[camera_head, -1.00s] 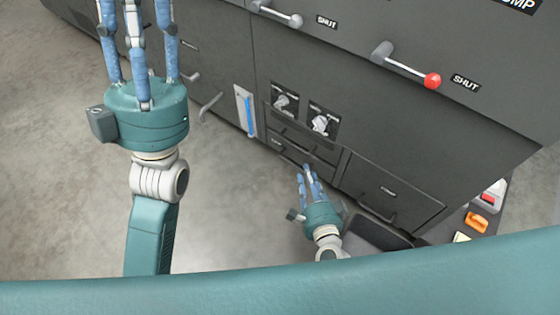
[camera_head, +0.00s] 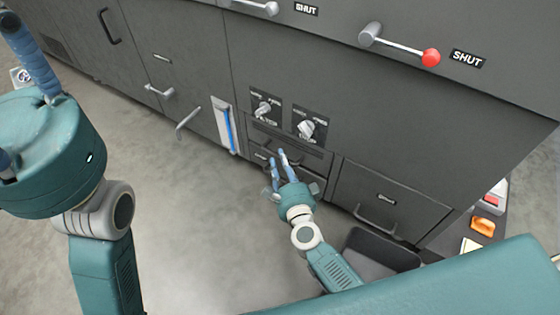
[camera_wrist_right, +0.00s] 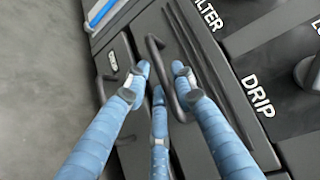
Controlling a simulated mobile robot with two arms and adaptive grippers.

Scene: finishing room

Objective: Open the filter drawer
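The small drawers (camera_head: 318,165) are in the dark cabinet front, below two knobs, in the head view. In the right wrist view, a dark bar handle (camera_wrist_right: 153,46) stands off a drawer front, and the lettering "LTER" (camera_wrist_right: 208,14) and "DRIP" (camera_wrist_right: 258,96) shows beside it. I cannot read which drawer is the filter drawer. My right gripper (camera_head: 279,160) is at these drawers. Its fingers are apart, on either side of the bar handle, in the right wrist view (camera_wrist_right: 161,78); firm contact is not clear. My left gripper (camera_head: 22,95) is spread and empty at the left, partly cut off.
A second handle (camera_wrist_right: 101,92) and a small label plate (camera_wrist_right: 112,62) lie left of the bar. A wider drawer (camera_head: 390,195) is to the right, with a dark open bin (camera_head: 380,250) on the floor. Levers (camera_head: 400,47) stick out above. Floor at left is clear.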

